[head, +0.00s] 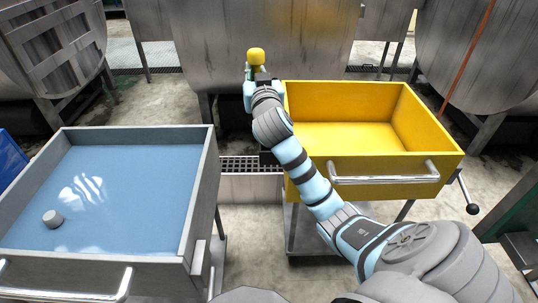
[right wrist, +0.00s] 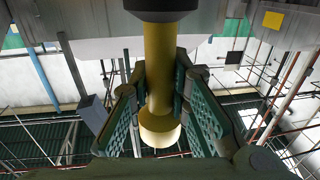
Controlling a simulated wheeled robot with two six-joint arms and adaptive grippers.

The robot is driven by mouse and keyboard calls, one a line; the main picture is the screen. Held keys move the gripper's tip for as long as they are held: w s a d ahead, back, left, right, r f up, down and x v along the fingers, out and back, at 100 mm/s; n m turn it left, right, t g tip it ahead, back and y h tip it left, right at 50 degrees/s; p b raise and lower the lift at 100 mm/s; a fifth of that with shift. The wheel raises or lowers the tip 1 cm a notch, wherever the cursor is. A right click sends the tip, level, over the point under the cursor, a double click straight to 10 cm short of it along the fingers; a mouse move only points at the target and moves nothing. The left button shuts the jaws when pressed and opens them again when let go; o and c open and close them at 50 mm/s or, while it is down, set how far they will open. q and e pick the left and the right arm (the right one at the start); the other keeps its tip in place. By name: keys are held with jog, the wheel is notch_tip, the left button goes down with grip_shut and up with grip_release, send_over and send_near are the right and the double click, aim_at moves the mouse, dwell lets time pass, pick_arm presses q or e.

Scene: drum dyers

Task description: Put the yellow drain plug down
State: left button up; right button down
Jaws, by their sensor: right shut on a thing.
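The yellow drain plug (head: 256,56) is held up in front of the large steel drum, above the floor gap between the two tubs. It also shows in the right wrist view (right wrist: 159,70), with its yellow stem between the jaws and a dark collar at the top of the picture. My right gripper (head: 257,74) is shut on the plug; its green padded fingers (right wrist: 160,98) sit on both sides of the stem. My left gripper is not in view.
An empty yellow tub (head: 365,167) on a wheeled frame stands at the right. A grey tub (head: 208,165) at the left holds blue liquid and a small grey round piece (head: 53,218). A floor grating (head: 250,164) lies between them. Steel drums (head: 250,40) stand behind.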

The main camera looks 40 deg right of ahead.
jog(key=s+d+r+m+g+h+b, duration=0.1)
jog(key=s+d+r+m+h, duration=0.1)
jog(key=s+d, duration=0.1)
jog(key=f+b, duration=0.2)
jog(key=f, duration=0.4)
jog(key=f+b, duration=0.3)
jog(key=f, duration=0.4)
jog(key=f+b, duration=0.2)
jog(key=f, duration=0.5)
jog(key=shift+w+d, duration=0.1)
jog(key=shift+w, duration=0.3)
jog(key=shift+r, duration=0.15)
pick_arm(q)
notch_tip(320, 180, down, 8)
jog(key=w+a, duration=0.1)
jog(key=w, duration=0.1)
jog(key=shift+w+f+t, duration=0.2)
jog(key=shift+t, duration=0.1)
pick_arm(e)
jog(key=c, duration=1.5)
grip_release()
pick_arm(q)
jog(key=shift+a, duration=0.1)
